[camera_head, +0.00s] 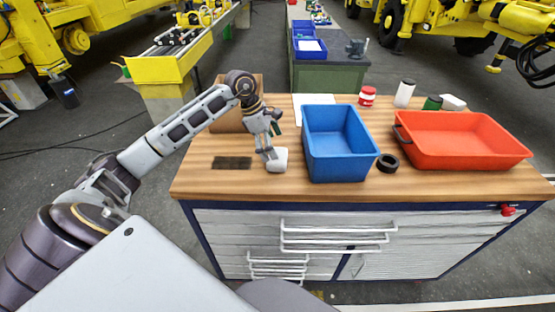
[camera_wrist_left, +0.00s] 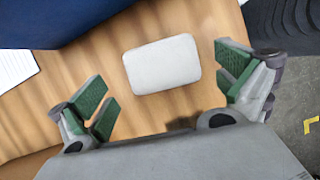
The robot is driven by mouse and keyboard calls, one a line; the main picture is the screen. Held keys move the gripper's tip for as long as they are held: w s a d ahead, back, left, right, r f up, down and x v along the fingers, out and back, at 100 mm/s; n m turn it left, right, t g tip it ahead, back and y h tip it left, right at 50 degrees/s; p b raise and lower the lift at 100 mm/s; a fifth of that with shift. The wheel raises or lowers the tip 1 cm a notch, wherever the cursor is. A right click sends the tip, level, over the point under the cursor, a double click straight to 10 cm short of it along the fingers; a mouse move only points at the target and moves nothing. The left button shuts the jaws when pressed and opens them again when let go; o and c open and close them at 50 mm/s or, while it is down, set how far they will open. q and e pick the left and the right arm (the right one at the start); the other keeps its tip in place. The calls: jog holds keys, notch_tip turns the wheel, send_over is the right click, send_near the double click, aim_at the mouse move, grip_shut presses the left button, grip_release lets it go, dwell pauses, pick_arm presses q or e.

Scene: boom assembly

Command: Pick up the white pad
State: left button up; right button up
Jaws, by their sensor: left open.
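The white pad (camera_head: 279,160) lies on the wooden worktop, left of the blue bin. My left gripper (camera_head: 267,155) is right at the pad in the head view and hides part of it. In the left wrist view the white pad (camera_wrist_left: 162,64) is a rounded block lying flat between and beyond the two green-padded fingers. My left gripper (camera_wrist_left: 165,90) is open, with a finger on each side and clear gaps to the pad. My right gripper does not show in either view.
A blue bin (camera_head: 340,173) stands just right of the pad. A red tray (camera_head: 470,158), a black ring (camera_head: 388,163) and several small containers stand farther right. A cardboard box (camera_head: 228,121) is behind my left arm. A dark patch (camera_head: 232,163) lies on the worktop at left.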

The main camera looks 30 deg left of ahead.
pick_arm(q)
jog(key=shift+p+x, duration=0.45)
jog(key=shift+x, duration=0.5)
jog(key=shift+p+x, duration=0.35)
jog(key=shift+x, duration=1.15)
jog(key=shift+a, duration=0.1)
jog(key=c, duration=0.8)
